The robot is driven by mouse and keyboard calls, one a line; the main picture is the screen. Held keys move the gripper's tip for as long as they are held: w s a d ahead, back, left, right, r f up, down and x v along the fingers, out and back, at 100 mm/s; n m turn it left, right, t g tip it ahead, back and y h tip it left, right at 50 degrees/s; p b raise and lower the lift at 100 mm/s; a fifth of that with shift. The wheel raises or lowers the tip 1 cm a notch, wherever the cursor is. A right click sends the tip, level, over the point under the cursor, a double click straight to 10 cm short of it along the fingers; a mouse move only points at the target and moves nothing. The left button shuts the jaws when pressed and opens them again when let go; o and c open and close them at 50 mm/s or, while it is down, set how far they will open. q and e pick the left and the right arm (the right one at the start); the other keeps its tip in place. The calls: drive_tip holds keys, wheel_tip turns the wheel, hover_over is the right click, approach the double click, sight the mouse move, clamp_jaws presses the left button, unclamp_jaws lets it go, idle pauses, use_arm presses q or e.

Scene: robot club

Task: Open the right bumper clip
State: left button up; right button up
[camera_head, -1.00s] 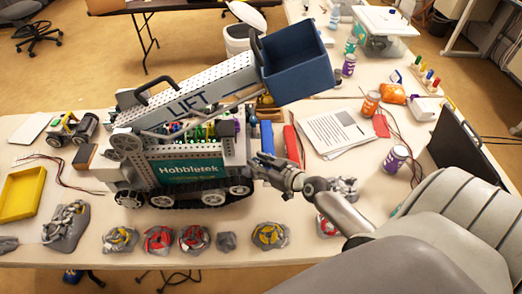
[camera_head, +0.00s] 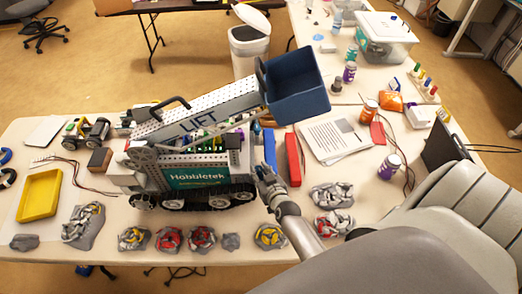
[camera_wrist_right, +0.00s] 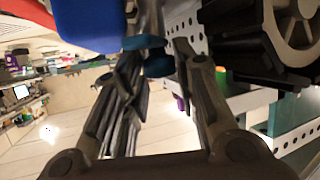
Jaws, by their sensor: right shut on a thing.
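The model robot marked Hobbletek (camera_head: 199,174) stands on the table in the head view, with a lift arm (camera_head: 200,118) and a blue bucket (camera_head: 298,85) above its tracked base. My right gripper (camera_head: 265,173) is at the right end of its base, low beside the track. In the right wrist view my gripper (camera_wrist_right: 157,58) has its fingers around a small dark teal piece (camera_wrist_right: 156,66), which looks to be the bumper clip. A dark wheel and track (camera_wrist_right: 275,32) and a perforated white frame (camera_wrist_right: 252,100) are just to the right. My left gripper is out of view.
A blue block (camera_head: 268,146) and a red block (camera_head: 292,158) stand close behind my right gripper. Grey lumps with coloured parts (camera_head: 270,236) line the front edge. Papers (camera_head: 334,138), a purple can (camera_head: 389,166) and a dark laptop (camera_head: 445,142) are to the right.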

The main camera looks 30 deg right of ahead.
drive_tip(key=o, duration=1)
drive_tip(key=shift+s+a, duration=0.1)
drive_tip(key=shift+s, duration=0.2)
drive_tip(key=shift+v, duration=3.7)
drive_tip(key=shift+o, duration=0.2)
drive_tip(key=shift+r, duration=0.1)
